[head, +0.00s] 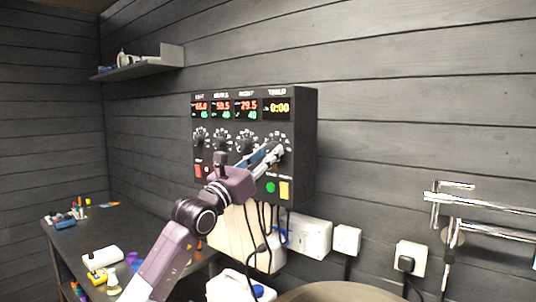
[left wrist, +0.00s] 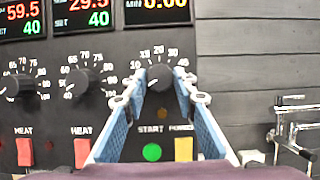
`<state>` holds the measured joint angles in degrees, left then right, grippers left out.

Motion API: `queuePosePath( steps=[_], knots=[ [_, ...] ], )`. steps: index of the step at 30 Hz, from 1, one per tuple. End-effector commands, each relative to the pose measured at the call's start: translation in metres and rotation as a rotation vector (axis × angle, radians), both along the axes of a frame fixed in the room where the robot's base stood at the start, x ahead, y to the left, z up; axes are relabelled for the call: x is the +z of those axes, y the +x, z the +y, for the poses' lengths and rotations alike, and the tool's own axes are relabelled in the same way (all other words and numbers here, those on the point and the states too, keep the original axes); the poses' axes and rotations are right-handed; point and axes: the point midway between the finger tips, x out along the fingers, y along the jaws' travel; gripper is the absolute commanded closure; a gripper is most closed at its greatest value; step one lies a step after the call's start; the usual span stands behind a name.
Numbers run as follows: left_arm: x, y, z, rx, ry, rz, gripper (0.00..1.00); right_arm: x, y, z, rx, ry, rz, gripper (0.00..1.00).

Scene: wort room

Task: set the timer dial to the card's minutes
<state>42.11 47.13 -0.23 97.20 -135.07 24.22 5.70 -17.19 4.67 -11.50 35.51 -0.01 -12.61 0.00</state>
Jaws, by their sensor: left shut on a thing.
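The black control panel (head: 306,150) hangs on the dark plank wall. Its timer display (head: 277,108) at the top right reads 0:00 in yellow. Below it is the timer dial (left wrist: 160,78), a dark knob ringed by white minute numbers in the left wrist view. My left gripper (head: 276,153) reaches up to the panel and is shut on this dial, one blue finger pad on each side. I cannot tell where the dial's pointer stands. I make out no card with minutes in either view. My right gripper is not in view.
Below the dial are a green start button (left wrist: 151,152) and a yellow button (left wrist: 184,149). Red heat switches (left wrist: 82,152) and other dials (left wrist: 78,82) lie to the left. A bench (head: 60,238) with small items stands at left, metal pipes (head: 490,229) at right.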

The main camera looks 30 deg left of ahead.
Motion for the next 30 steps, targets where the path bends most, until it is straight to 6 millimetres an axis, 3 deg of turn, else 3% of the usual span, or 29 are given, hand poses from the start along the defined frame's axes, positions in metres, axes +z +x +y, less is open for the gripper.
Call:
queuePosePath(
  steps=[14,30],
  knots=[
    [-0.002,0.0,0.001,0.0,0.07,-0.004,0.98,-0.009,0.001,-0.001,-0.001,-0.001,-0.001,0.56],
    [-0.002,0.0,0.005,0.001,0.394,-0.031,0.98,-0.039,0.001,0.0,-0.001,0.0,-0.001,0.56]
  ],
)
